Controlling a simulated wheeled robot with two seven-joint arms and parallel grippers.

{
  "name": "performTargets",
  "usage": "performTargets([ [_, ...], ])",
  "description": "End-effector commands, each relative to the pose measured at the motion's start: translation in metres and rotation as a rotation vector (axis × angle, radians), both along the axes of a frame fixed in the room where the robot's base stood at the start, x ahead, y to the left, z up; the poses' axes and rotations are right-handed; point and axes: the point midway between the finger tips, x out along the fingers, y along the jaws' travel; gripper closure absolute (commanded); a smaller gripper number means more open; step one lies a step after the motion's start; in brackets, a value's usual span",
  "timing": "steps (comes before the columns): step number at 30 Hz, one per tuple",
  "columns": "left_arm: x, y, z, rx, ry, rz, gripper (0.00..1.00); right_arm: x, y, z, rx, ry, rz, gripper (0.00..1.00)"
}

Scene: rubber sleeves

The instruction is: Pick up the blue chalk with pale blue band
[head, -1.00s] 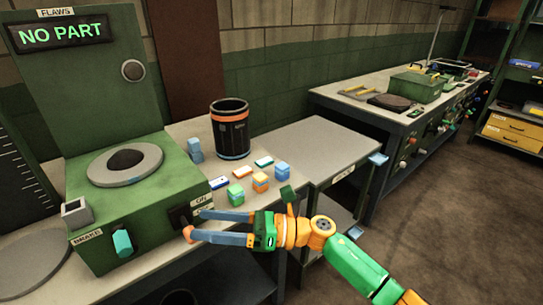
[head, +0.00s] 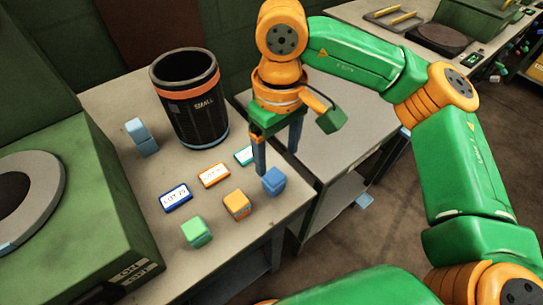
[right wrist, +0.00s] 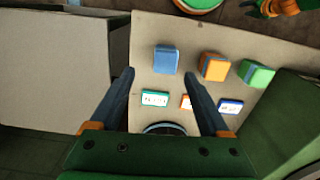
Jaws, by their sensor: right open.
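A blue block (head: 274,181) lies at the right edge of the bench top. In the right wrist view it shows as a blue block (right wrist: 166,59) with a paler face. A pale band on it is hard to make out. My right gripper (head: 277,162) is open and empty, fingers pointing down, just above and beside this block. In the right wrist view the block lies just beyond the gap between the fingertips (right wrist: 161,75). Another blue piece (head: 140,137) stands left of the bin; its band is also unclear. My left gripper is out of view.
An orange block with a blue band (head: 237,204) and a green block (head: 196,232) lie close by. Label plates, blue (head: 176,197), orange (head: 214,175) and teal (head: 244,155), lie behind them. A dark bin (head: 190,100) stands behind; a green machine (head: 75,210) is left.

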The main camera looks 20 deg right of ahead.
Motion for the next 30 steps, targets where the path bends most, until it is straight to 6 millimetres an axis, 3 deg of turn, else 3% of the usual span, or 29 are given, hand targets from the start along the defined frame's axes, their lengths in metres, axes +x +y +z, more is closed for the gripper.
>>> performTargets([
  [8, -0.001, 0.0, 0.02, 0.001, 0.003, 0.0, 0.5, 0.0, 0.004, -0.042, -0.005, 0.006, 0.004, 0.2],
  [12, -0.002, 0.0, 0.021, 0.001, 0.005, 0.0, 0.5, 0.001, 0.005, -0.065, -0.001, 0.003, 0.002, 0.2],
  [18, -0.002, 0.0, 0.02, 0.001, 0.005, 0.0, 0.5, 0.002, 0.005, -0.068, 0.0, 0.001, 0.001, 0.2],
  [20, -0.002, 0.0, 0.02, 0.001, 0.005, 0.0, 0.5, 0.002, 0.005, -0.068, 0.0, 0.001, 0.001, 0.31],
  [27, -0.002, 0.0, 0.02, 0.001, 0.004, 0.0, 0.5, 0.002, 0.005, -0.068, 0.001, 0.001, 0.0, 0.96],
  [30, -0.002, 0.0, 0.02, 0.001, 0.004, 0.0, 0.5, 0.002, 0.005, -0.068, 0.001, 0.001, 0.0, 1.0],
])
